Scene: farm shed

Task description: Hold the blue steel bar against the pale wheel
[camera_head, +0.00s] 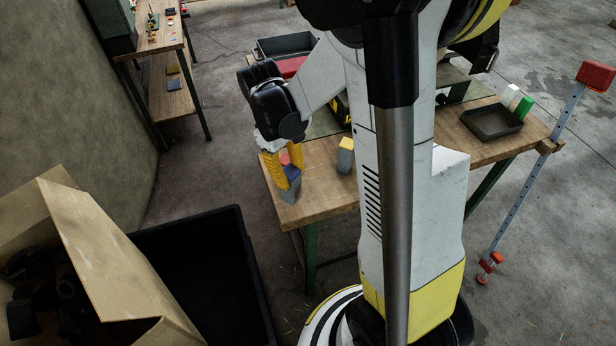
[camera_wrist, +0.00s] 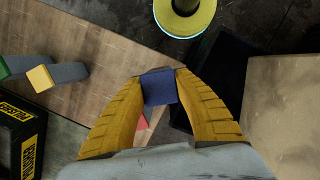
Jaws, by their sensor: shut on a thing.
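My gripper (camera_head: 291,178) has its yellow fingers closed on the blue steel bar (camera_head: 293,171), above the near left corner of the wooden bench (camera_head: 325,205). In the wrist view, the blue end (camera_wrist: 158,88) sits between my fingertips (camera_wrist: 160,76). A grey part (camera_head: 290,196) shows below the blue in the head view. A small red piece (camera_wrist: 143,121) shows near the fingers; I cannot tell whether it touches them. I cannot make out the pale wheel in either view; my arm hides much of the bench's middle.
A yellow-ended grey block (camera_head: 345,156) stands on the bench near my gripper. A black tray (camera_head: 492,122) is at the right, with green (camera_head: 524,106) and white (camera_head: 510,94) pieces behind. A black-and-yellow case (camera_wrist: 22,140) is partly visible. A cardboard box (camera_head: 115,255) and black bin (camera_head: 240,250) stand left.

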